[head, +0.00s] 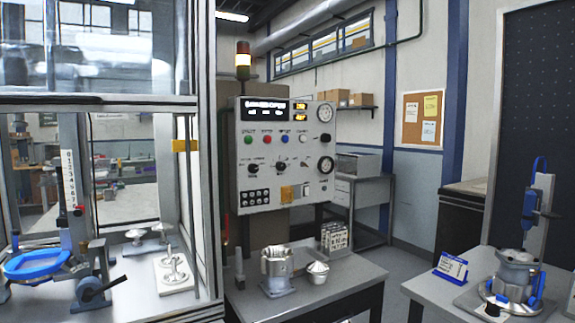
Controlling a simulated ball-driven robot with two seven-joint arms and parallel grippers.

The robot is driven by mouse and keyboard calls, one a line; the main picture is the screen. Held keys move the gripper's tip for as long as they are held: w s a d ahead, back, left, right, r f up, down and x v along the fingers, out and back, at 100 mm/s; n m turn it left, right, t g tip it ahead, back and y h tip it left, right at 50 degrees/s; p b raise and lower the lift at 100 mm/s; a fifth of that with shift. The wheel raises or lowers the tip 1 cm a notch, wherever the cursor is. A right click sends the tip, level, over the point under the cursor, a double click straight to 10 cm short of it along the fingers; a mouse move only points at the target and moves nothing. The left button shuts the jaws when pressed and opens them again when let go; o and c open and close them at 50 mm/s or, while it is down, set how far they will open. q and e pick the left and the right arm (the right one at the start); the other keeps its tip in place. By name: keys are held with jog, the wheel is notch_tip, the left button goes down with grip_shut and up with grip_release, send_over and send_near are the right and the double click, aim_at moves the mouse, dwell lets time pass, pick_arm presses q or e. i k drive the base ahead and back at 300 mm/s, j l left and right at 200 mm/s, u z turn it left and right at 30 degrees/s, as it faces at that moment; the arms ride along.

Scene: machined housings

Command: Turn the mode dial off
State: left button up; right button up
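A grey control panel (286,150) stands upright in the middle of the head view. Several black knobs sit on its face: a left one (253,168), a middle one (281,166) and a smaller one to the right (306,162). A black handle or knob (325,137) sits between two round gauges at the right edge. The labels are too small to read, so I cannot tell which is the mode dial or where it points. Neither of my grippers is in view.
A table (350,271) in front of the panel holds a metal housing (278,272) and a small box (334,238). A glazed enclosure (208,150) stands at left. At right, another table (420,286) carries a housing (517,270) and a blue sign (451,266).

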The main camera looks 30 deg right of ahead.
aim_at(253, 168)
jog(key=i+l+z, duration=0.3)
jog(key=l, duration=0.25)
jog(key=i+l+z, duration=0.3)
jog(key=i+l, duration=0.15)
